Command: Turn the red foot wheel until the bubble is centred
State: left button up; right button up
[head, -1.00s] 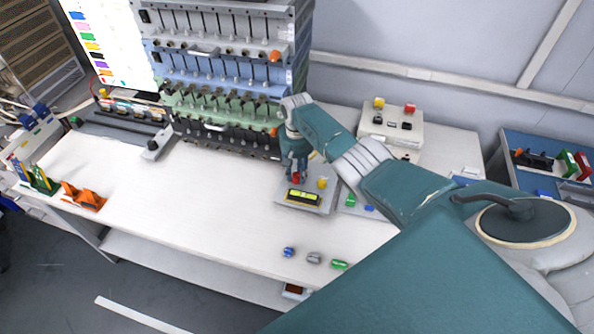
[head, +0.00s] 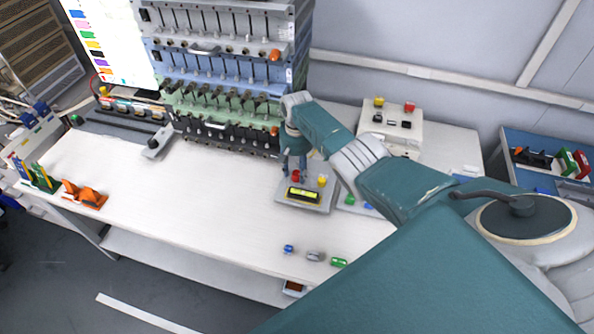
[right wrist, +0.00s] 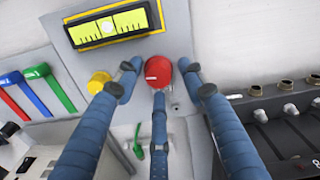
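The grey levelling plate (head: 316,207) lies on the white bench and carries a yellow bubble vial (head: 303,195) in a dark frame. In the right wrist view the vial (right wrist: 112,25) shows a pale round bubble (right wrist: 107,26) near its middle; I cannot tell whether it is exactly centred. The red foot wheel (right wrist: 158,71) is at the plate's edge, and it also shows in the head view (head: 296,176). My right gripper (right wrist: 159,75) has three fingers spread around the wheel, with gaps visible at both sides. A yellow wheel (right wrist: 99,82) is beside it. My left gripper is out of view.
A tall cell rack (head: 220,75) stands behind the plate. A control box (head: 392,125) is at the back right. Blue, grey and green pieces (head: 314,256) lie near the front edge. The bench's left middle is clear.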

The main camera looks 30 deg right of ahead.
aim_at(297, 173)
dwell(0.3)
notch_tip(297, 173, up, 12)
dwell(0.5)
jog(key=shift+s+f, duration=0.1)
dwell(0.4)
